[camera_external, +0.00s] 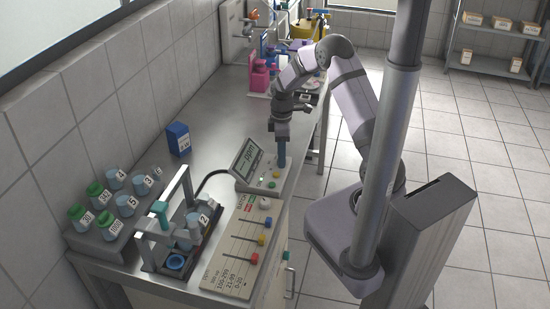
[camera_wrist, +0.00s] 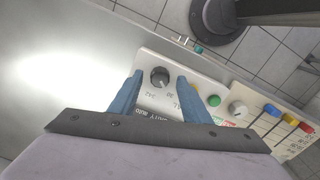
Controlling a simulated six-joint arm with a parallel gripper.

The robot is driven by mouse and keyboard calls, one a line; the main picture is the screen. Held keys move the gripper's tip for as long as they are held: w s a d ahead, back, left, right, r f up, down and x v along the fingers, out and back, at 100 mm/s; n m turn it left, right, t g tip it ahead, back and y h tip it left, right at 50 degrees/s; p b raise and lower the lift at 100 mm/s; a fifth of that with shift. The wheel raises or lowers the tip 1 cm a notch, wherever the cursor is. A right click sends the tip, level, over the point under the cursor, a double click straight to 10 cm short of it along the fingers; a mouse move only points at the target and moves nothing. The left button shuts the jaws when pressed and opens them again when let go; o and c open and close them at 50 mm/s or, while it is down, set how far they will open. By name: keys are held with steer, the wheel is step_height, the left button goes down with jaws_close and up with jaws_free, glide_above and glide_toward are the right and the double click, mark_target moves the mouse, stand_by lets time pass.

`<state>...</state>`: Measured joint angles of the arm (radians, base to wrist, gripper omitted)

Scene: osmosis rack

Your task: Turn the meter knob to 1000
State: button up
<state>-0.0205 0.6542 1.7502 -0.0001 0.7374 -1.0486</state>
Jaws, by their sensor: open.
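The meter has a tilted display (camera_external: 247,158) showing "ppm" and a pale base panel (camera_wrist: 149,55). A dark round knob (camera_wrist: 160,77) sits on that panel in the wrist view, with small printed labels beside it. In the external view my gripper (camera_external: 281,166) points down over the far end of the meter and hides the knob. In the wrist view my gripper (camera_wrist: 160,75) is open, its two blue fingers on either side of the knob with gaps visible. The knob's exact setting is too small to read.
A control panel (camera_external: 239,247) with coloured sliders and a pale knob (camera_wrist: 238,108) adjoins the meter. A blue box (camera_external: 178,139) stands by the wall.

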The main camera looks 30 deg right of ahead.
steer(key=shift+f, duration=0.45)
steer(key=c, duration=1)
steer(key=shift+c, duration=0.2)
